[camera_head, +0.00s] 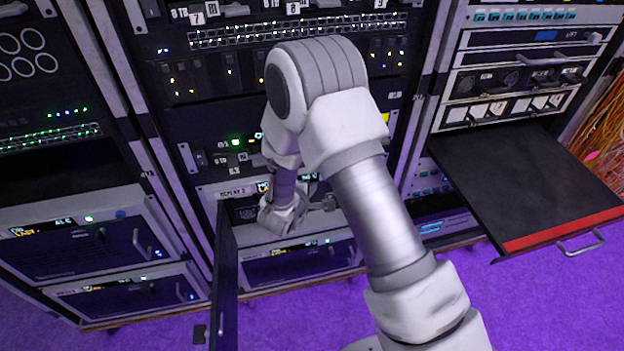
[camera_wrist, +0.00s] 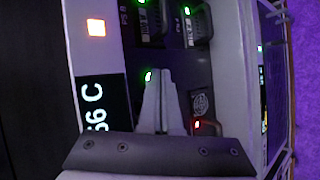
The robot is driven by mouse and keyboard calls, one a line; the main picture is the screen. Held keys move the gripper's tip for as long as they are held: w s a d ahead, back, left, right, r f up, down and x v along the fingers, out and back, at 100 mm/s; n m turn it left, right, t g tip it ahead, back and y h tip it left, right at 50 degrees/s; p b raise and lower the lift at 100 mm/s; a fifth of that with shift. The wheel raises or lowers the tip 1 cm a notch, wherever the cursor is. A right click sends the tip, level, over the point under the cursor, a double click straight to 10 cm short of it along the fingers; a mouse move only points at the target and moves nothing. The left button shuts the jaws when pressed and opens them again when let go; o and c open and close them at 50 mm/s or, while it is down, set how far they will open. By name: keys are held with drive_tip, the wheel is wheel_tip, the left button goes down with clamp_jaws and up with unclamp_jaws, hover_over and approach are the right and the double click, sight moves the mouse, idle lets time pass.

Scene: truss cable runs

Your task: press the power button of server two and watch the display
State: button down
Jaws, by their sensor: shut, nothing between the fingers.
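Server two appears to be the unit behind my wrist in the middle rack, with a label (camera_head: 232,192) that seems to read "DISPLAY 2". My arm hides much of its front. My gripper (camera_wrist: 160,72) is shut and empty, its fingers in front of a dark panel with drive bays. In the wrist view, a dark display (camera_wrist: 95,115) shows sideways white text like "56 C", left of the fingers. A lit orange-white square (camera_wrist: 96,27) sits at upper left, apart from the fingers; I cannot tell if it is the power button. A small red-orange light (camera_wrist: 197,125) glows right of the fingers.
An open dark door (camera_head: 226,285) juts out left of my wrist. A black pulled-out shelf (camera_head: 530,185) with a red front edge sticks out at right. Another server (camera_head: 290,264) sits below. Orange cables (camera_head: 602,130) hang at far right. Purple floor lies in front.

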drive_tip(key=shift+s+d+p, duration=0.15)
drive_tip(key=shift+s+d, duration=0.05)
drive_tip(key=shift+s, duration=0.6)
drive_tip(key=shift+s+d+p, duration=0.1)
drive_tip(key=shift+s+d, duration=0.15)
drive_tip(key=shift+s, duration=0.55)
drive_tip(key=shift+s+d+p, duration=0.15)
drive_tip(key=shift+s+d, duration=0.05)
drive_tip(key=shift+s, duration=0.6)
